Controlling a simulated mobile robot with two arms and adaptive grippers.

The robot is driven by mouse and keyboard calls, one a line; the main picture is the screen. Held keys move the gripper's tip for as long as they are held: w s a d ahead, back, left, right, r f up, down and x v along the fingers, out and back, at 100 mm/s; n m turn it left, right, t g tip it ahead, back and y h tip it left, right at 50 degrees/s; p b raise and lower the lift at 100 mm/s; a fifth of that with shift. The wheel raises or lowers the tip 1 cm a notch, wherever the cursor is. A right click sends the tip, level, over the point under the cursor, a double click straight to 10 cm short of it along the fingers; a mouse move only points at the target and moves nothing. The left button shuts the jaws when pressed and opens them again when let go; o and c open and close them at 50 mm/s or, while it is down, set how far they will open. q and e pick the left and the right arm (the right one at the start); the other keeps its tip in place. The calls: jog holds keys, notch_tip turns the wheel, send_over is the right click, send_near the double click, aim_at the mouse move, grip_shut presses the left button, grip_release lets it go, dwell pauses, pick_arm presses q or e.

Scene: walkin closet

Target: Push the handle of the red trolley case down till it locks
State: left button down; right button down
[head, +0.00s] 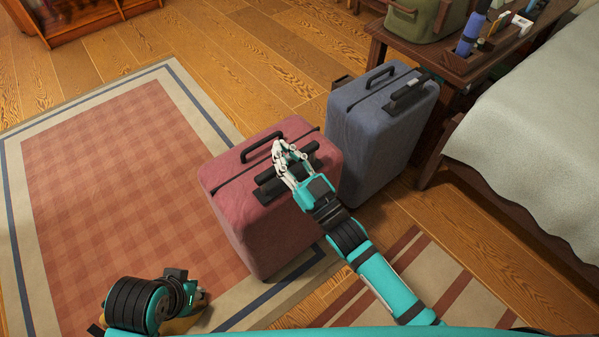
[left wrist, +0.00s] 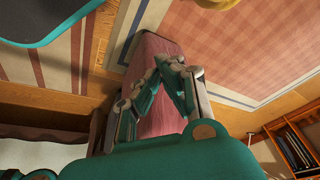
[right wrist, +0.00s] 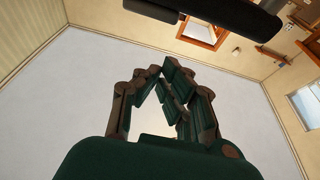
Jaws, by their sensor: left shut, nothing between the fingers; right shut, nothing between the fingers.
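The red trolley case (head: 248,212) stands upright on the edge of the rug, with a black carry handle (head: 262,146) on top. I cannot tell how far the handle is raised.
A blue-grey case (head: 372,140) stands close to the right of the red one. Behind it is a wooden bench (head: 428,55) with a green bag (head: 424,18). A bed (head: 530,130) is at the right. The rug (head: 110,190) is clear to the left.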

pick_arm(q)
jog(key=shift+w+d+f+t+b, duration=0.15)
jog(key=shift+w+f+t+b, duration=0.1)
jog(key=shift+w, duration=0.25)
jog(key=shift+w+d+f+t+b, duration=0.15)
jog(key=shift+w+t+b, duration=0.1)
jog(key=shift+w, duration=0.25)
pick_arm(e)
jog(key=shift+s+f, duration=0.1)
jog(key=shift+f, duration=2)
jog(key=shift+f, duration=0.25)
pick_arm(q)
jog(key=shift+w+d+r+t, duration=0.1)
jog(key=shift+w+d+t, duration=0.1)
jog(key=shift+w, duration=0.15)
jog(key=shift+w+d+r+t, duration=0.1)
jog(key=shift+w+t, duration=0.1)
jog(key=shift+w, duration=0.15)
pick_arm(e)
jog(key=shift+f, duration=0.45)
pick_arm(q)
jog(key=shift+a, duration=0.1)
